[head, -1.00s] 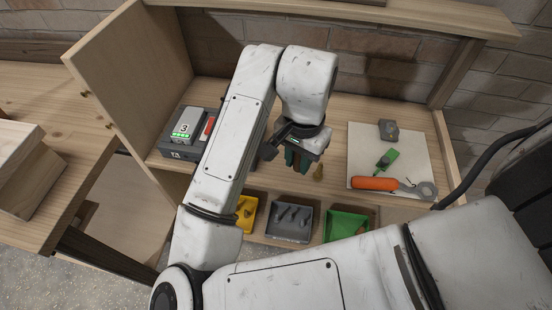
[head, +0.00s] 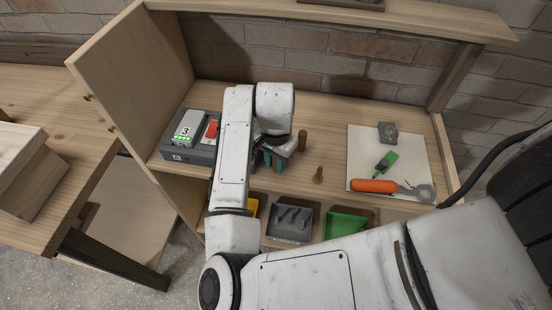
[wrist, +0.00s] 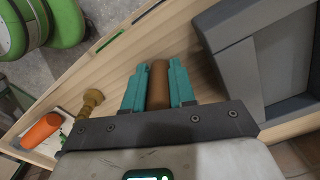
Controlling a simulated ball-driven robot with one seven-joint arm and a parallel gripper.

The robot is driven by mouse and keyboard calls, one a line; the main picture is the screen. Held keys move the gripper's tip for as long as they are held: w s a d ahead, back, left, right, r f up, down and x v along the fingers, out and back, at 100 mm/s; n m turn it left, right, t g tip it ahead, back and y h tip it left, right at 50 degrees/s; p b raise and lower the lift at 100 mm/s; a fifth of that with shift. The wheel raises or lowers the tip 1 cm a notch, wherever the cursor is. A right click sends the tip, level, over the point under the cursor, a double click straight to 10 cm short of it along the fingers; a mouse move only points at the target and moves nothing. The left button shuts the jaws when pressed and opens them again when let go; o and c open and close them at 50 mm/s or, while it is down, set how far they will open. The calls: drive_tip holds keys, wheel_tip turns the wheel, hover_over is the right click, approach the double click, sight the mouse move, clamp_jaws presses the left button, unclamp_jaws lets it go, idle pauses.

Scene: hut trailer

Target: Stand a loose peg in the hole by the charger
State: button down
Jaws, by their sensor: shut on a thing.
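My gripper (head: 274,160) is over the wooden shelf, to the right of the charger (head: 188,140). Its teal fingers are shut on a brown cylindrical peg (wrist: 158,86), seen between them in the wrist view. The held peg is mostly hidden in the head view. A second brown peg (head: 302,140) stands upright just right of my gripper; I cannot tell whether it is in a hole. The charger is a dark block with a grey battery marked 3, green lights and a red part. Its dark grey side shows close by in the wrist view (wrist: 222,42). I cannot make out the hole.
A small brass piece (head: 318,175) stands on the shelf right of my gripper. A white sheet (head: 360,150) at right holds a grey block, a green part and an orange-handled tool (head: 375,185). Grey (head: 290,238) and green (head: 330,236) trays lie along the front.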

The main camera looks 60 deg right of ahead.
drive_tip(key=shift+f, duration=0.1)
drive_tip(key=shift+f, duration=0.1)
drive_tip(key=c, duration=0.9)
unclamp_jaws()
drive_tip(key=shift+c, duration=0.2)
wheel_tip(320, 180, up, 12)
drive_tip(key=shift+r, duration=0.2)
